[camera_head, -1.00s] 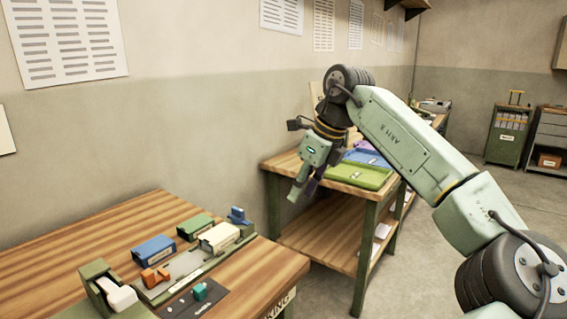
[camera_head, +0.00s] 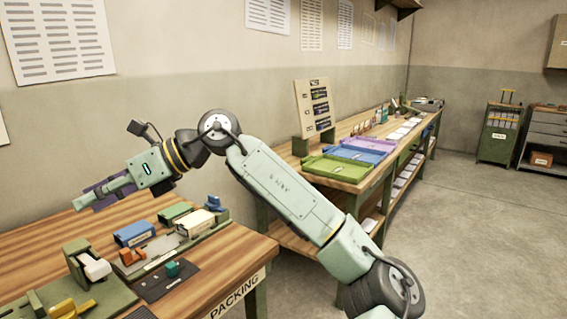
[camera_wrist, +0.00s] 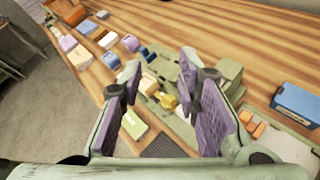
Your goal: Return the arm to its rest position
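My arm (camera_head: 285,190) reaches across from the lower right in the head view and bends down to the left at its elbow. My gripper (camera_head: 88,200) is above the left part of the packing table (camera_head: 245,247), its fingers pointing left. In the wrist view my gripper (camera_wrist: 158,100) shows its two purple-padded fingers spread apart with nothing between them. Table items show beyond and below the fingers, apart from them.
On the packing table are a tape dispenser (camera_head: 88,262), a blue box (camera_head: 134,233), a green box (camera_head: 174,212), a cream box (camera_head: 195,222) and a teal block (camera_head: 172,269). A second table holds green (camera_head: 338,168), blue and purple trays. Open floor (camera_head: 440,220) lies to the right.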

